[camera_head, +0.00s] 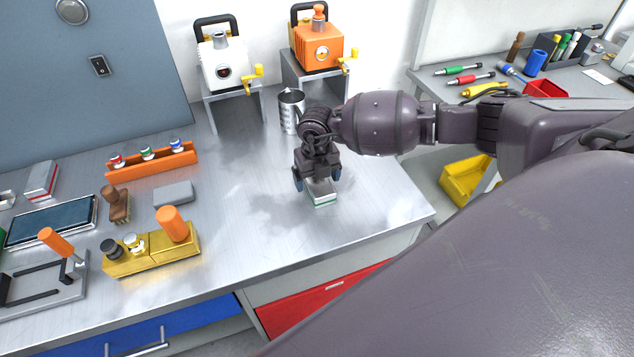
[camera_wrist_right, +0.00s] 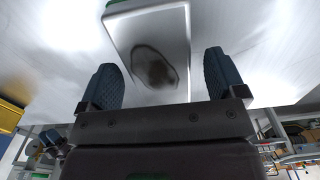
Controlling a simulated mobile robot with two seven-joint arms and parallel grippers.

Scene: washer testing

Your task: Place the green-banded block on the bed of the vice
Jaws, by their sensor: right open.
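A white block with a green edge, the green-banded block (camera_head: 321,192), is on the right part of the metal bench, under my right gripper (camera_head: 317,188). My right gripper is open and points down, one finger on each side of the block. In the right wrist view the block (camera_wrist_right: 152,48) shows a pale face with a dark round smudge between the open fingertips (camera_wrist_right: 160,82), with gaps at both sides. A grey fixture with black bars and an orange handle, which looks like the vice (camera_head: 45,280), is at the lower left. My left gripper is not in view.
A yellow fixture with an orange knob (camera_head: 150,250), a brush (camera_head: 117,205), a grey block (camera_head: 173,193) and an orange rack (camera_head: 152,160) are on the left half. A metal cup (camera_head: 291,108) stands behind my gripper. The bench's middle is clear.

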